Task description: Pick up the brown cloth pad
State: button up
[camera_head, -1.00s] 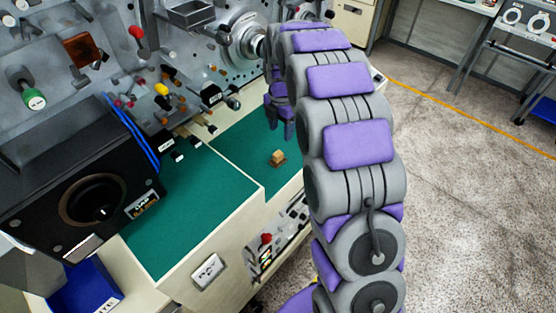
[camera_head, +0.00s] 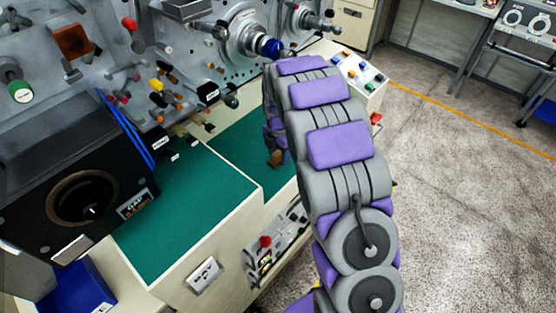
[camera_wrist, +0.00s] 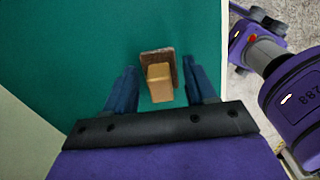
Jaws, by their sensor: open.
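The brown cloth pad (camera_wrist: 149,56) lies on the green surface in the wrist view, with a tan block (camera_wrist: 159,83) on its near part. I cannot tell whether the two are joined. In the head view the pad (camera_head: 275,160) shows as a small brown patch beside my arm, partly hidden by it. My gripper (camera_wrist: 160,66) is open in the wrist view. Its blue fingers stand left and right of the pad and block, with green showing on both sides, so they appear apart from both.
The green worktop (camera_head: 185,210) is clear to the left of the pad and drops at a cream front edge. A grey machine panel (camera_head: 180,50) with spindles and knobs rises behind. A black box (camera_head: 70,150) stands at the left, and a button panel (camera_head: 352,70) lies beyond my arm.

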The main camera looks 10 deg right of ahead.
aim_at(278, 152)
jog(key=shift+a+r, duration=0.1)
jog(key=shift+a, duration=0.2)
jog(key=c, duration=0.4)
jog(key=shift+d, duration=0.1)
jog(key=c, duration=0.4)
notch_tip(278, 152, up, 10)
jog(key=shift+p, duration=1.2)
jog(key=o, duration=0.5)
jog(key=c, duration=0.4)
